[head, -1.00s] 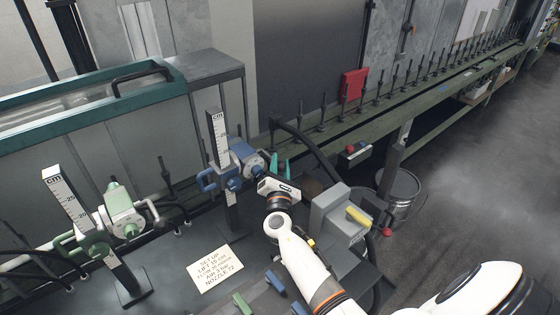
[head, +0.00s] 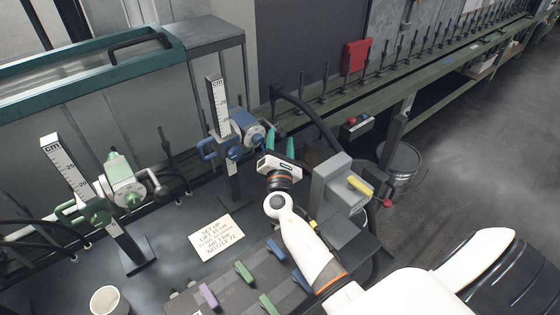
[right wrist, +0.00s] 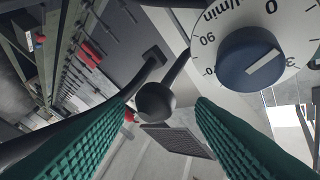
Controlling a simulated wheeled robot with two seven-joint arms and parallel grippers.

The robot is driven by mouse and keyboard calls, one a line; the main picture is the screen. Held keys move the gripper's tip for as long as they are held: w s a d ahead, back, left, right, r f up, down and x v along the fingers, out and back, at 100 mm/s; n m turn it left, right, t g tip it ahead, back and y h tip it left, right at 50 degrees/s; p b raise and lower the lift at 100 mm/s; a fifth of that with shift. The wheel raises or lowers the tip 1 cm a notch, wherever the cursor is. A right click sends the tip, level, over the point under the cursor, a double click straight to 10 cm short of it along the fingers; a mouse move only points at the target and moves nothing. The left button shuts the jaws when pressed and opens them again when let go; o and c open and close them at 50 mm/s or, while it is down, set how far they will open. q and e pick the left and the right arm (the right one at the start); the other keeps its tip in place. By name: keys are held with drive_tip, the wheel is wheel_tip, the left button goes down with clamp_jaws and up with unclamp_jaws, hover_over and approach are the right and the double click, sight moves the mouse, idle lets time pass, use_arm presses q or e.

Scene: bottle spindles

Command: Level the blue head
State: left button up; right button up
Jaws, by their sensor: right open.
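The blue head (head: 254,134) is mounted on an upright post with a white cm scale (head: 218,103), in the middle of the head view. Blue handles (head: 210,150) stick out on its left. My right gripper (head: 281,143) is just right of the head, its two teal fingers open and apart. In the right wrist view, a dark ball-ended lever (right wrist: 156,102) shows between the spread fingers, which are not closed on it. A white dial marked l/min with a dark blue knob (right wrist: 252,60) is at the upper right there. My left gripper is out of view.
A green head (head: 124,180) on a second scaled post stands left. A note card (head: 215,237) lies on the bench, partly legible. A grey box with a yellow handle (head: 359,184) stands right of my forearm. Colored levers (head: 244,271) and a white cup (head: 109,300) are in front.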

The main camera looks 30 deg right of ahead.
drive_tip(key=b+v, duration=0.2)
drive_tip(key=v, duration=0.6)
drive_tip(key=shift+s+a, duration=0.25)
drive_tip(key=shift+s, duration=0.1)
drive_tip(key=shift+c, duration=0.5)
